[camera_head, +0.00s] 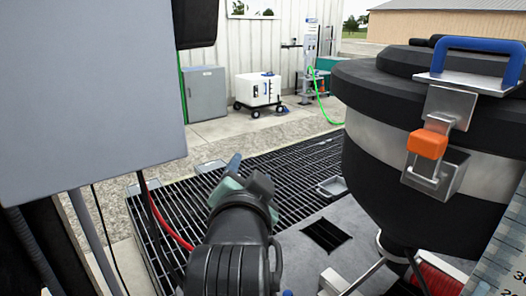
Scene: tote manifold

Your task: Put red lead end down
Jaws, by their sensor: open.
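A red lead (170,231) hangs below the grey box at the left and curves down to the right over the dark grating. Its lower part passes out of sight behind my arm, and its end is hidden. My gripper (236,177) is seen from behind at the end of my dark arm, low in the middle of the view, over the grating. It is open, and I see nothing held in it. The red lead lies to the left of my gripper, apart from it in the picture.
A large grey box (85,95) blocks the upper left. A black and silver vessel (440,125) with an orange latch (427,144) fills the right. The slatted grating (300,165) lies ahead. A white wheeled cart (258,90) and a grey cabinet (205,95) stand farther back.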

